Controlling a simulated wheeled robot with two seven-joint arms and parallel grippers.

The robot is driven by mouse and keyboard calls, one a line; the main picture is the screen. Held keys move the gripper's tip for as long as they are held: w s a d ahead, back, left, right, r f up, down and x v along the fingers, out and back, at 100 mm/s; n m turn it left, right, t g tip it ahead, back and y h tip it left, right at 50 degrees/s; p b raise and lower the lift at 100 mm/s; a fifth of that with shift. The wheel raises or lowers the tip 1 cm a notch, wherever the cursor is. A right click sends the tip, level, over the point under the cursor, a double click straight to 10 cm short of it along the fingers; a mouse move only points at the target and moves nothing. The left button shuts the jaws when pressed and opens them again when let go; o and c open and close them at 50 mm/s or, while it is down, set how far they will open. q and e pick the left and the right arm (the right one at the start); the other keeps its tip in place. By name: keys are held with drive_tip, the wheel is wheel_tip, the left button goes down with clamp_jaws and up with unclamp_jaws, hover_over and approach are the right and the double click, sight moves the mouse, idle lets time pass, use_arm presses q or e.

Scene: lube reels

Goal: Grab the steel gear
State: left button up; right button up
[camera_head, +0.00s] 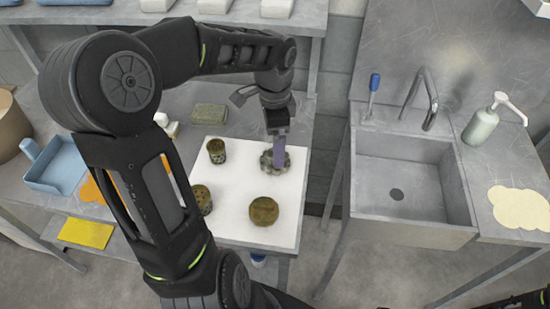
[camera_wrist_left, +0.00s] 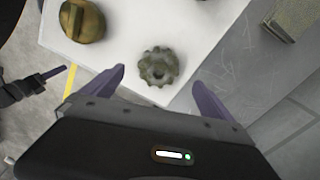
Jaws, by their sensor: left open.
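The steel gear (camera_head: 268,160) is a mottled grey-green toothed ring lying on a white mat (camera_head: 235,229). In the left wrist view the gear (camera_wrist_left: 159,66) lies between and beyond the two purple fingertips. My left gripper (camera_head: 277,150) is above the gear, fingers pointing down, open and empty; its open jaws also show in the left wrist view (camera_wrist_left: 158,80). In the head view a finger covers part of the gear, and I cannot tell the exact height gap. A dark gripper part at the left wrist view's edge (camera_wrist_left: 40,85) appears to be my right gripper.
A round brownish-green part (camera_head: 263,211) and two small cylindrical parts (camera_head: 216,151) (camera_head: 202,198) stand on the mat. A green sponge (camera_head: 209,117) lies behind it, a blue dustpan (camera_head: 56,168) to the left. A sink (camera_head: 412,187) is at right.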

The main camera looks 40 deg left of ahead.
use_arm(q)
drive_tip(key=shift+d+f+p, duration=0.1)
drive_tip(key=shift+f+p, duration=0.4)
drive_tip(key=shift+f, duration=2.1)
clamp_jaws()
drive_tip(key=shift+r, duration=0.15)
wheel_tip(320, 180, up, 10)
drive_tip(key=shift+f+b, duration=0.1)
drive_tip(key=shift+b, duration=0.35)
